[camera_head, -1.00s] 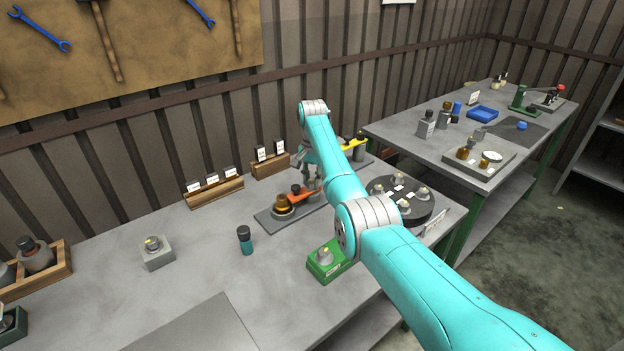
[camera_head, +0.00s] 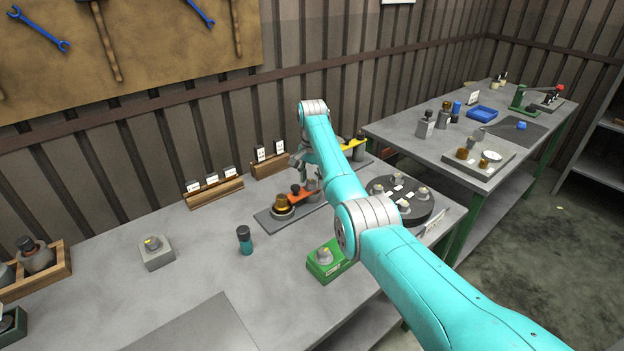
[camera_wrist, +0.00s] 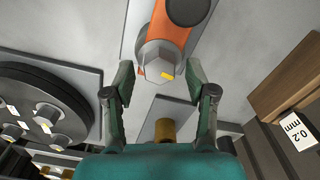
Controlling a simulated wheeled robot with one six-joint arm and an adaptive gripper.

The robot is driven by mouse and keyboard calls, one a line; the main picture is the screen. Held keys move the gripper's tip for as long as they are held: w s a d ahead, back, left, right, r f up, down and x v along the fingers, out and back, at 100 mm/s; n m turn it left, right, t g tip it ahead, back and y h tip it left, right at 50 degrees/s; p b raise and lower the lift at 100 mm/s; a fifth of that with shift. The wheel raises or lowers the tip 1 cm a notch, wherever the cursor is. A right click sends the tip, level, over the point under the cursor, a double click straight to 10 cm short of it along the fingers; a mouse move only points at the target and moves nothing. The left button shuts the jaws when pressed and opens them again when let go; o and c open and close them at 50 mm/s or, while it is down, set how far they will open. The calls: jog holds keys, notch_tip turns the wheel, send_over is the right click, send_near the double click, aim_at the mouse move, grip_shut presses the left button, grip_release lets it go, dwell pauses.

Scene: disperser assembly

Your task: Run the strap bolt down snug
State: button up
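The orange strap (camera_head: 302,196) lies on a grey base plate (camera_head: 266,217), over a brown cylindrical part (camera_head: 282,204). A grey hex bolt head (camera_head: 313,184) stands at the strap's right end. In the wrist view the hex head (camera_wrist: 158,62) carries a yellow mark, at the end of the orange strap (camera_wrist: 172,32). A black knob (camera_wrist: 187,8) sits further along the strap. My gripper (camera_wrist: 160,74) is open, its fingertips on either side of the hex head in the picture with gaps showing. In the head view my gripper (camera_head: 299,164) is above the bolt. How far the bolt is threaded cannot be told.
A dark round carousel (camera_head: 432,212) with several grey parts stands right of the plate. Labelled wooden racks (camera_head: 215,192) stand along the wall. A green block (camera_head: 326,264), a teal-and-black bottle (camera_head: 245,241) and a grey block (camera_head: 157,256) stand in front and left.

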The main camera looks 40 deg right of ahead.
aim_at(312, 181)
notch_tip(312, 181, up, 12)
dwell(0.6)
jog(key=shift+s, duration=0.15)
dwell(0.4)
